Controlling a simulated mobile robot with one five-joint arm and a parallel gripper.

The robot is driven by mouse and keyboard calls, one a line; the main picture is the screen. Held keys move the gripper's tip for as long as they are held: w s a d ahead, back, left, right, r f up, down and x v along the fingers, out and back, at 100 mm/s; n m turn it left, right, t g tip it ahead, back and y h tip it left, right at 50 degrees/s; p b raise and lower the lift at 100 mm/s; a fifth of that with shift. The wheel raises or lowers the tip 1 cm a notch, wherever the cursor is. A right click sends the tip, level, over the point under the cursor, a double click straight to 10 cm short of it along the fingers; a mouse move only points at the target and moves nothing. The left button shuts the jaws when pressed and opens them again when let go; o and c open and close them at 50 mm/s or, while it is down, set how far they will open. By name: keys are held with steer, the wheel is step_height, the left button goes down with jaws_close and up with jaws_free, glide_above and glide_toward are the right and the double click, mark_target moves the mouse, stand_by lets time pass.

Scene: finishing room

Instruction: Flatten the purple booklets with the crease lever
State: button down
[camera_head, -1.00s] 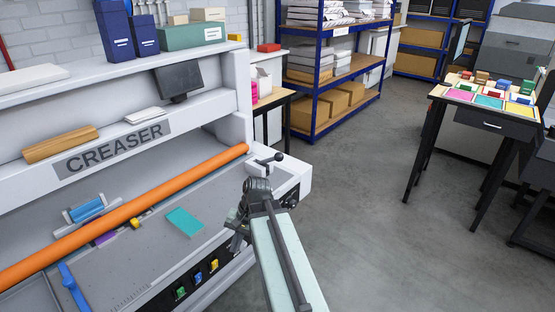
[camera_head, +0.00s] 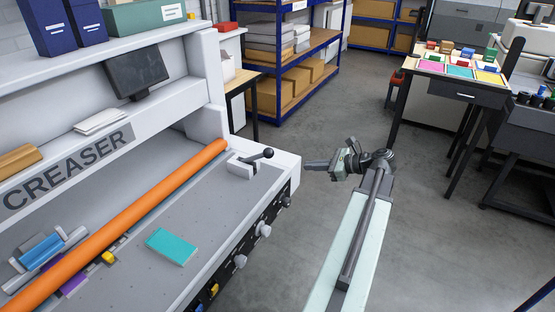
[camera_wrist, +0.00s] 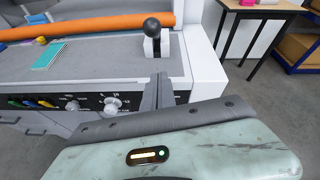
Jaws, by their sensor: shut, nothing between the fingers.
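The crease lever (camera_head: 262,155), a short arm with a black ball knob, stands in a slotted pale block at the right end of the creaser bed. It also shows in the wrist view (camera_wrist: 151,28), upright and straight ahead of my fingers. My gripper (camera_head: 308,165) is shut and empty, just right of the creaser's corner, with its fingers pointing left toward the lever. In the wrist view the fingers (camera_wrist: 160,88) appear below the lever and apart from its knob. A purple piece (camera_head: 73,284), likely a booklet, lies partly hidden beside the orange roller (camera_head: 130,215).
A teal booklet (camera_head: 171,246) lies on the grey bed (camera_head: 215,205). Knobs (camera_head: 264,230) stick out from the creaser's front. A table with coloured trays (camera_head: 437,75) stands at the back right. The floor (camera_head: 350,120) between is clear.

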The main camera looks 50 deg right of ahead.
steer(key=w+a, duration=0.4)
steer(key=w, duration=0.7)
steer(key=shift+f+b, duration=0.3)
steer(key=shift+f, duration=0.05)
steer(key=shift+r, duration=0.1)
